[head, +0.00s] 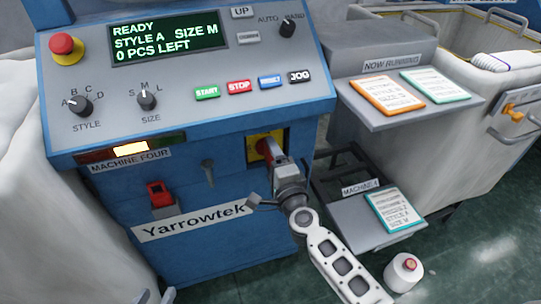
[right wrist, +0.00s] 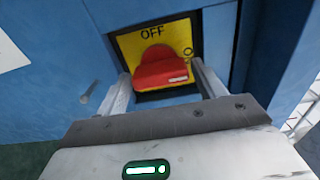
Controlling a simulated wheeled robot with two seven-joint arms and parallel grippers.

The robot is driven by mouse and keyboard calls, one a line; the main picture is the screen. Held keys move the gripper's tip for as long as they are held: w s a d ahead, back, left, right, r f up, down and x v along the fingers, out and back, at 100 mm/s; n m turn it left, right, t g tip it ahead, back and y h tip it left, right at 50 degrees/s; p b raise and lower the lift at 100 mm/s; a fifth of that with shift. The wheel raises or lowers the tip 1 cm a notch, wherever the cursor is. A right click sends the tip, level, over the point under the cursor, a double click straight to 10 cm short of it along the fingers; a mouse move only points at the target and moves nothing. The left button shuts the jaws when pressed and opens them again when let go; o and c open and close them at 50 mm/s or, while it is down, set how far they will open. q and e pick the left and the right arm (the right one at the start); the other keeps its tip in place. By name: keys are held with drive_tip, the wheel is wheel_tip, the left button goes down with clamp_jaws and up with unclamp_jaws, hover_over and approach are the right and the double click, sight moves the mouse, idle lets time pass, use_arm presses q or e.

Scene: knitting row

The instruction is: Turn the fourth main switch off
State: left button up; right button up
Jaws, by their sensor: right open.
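The main switch of machine four shows in the head view as a red handle (head: 267,149) on a yellow plate (head: 252,154). In the right wrist view the red handle (right wrist: 160,70) lies roughly crosswise, with a white mark near its right end. "OFF" stands at the top of the yellow plate (right wrist: 127,46). My right gripper (head: 279,165) (right wrist: 163,85) is open at the switch, one finger on each side of the handle. I cannot tell whether the fingers touch it. Two pale tips of my left gripper (head: 154,297) barely show at the bottom edge.
The control panel (head: 185,100) reads READY, STYLE A, SIZE M, 0 PCS LEFT. A lit indicator (head: 131,149) shows above the MACHINE FOUR label. A red emergency button (head: 66,46) is at upper left. A shelf with cards (head: 387,95) and a yarn cone (head: 404,272) are to the right.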

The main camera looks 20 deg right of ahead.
drive_tip(key=shift+w, duration=0.65)
drive_tip(key=c, duration=0.7)
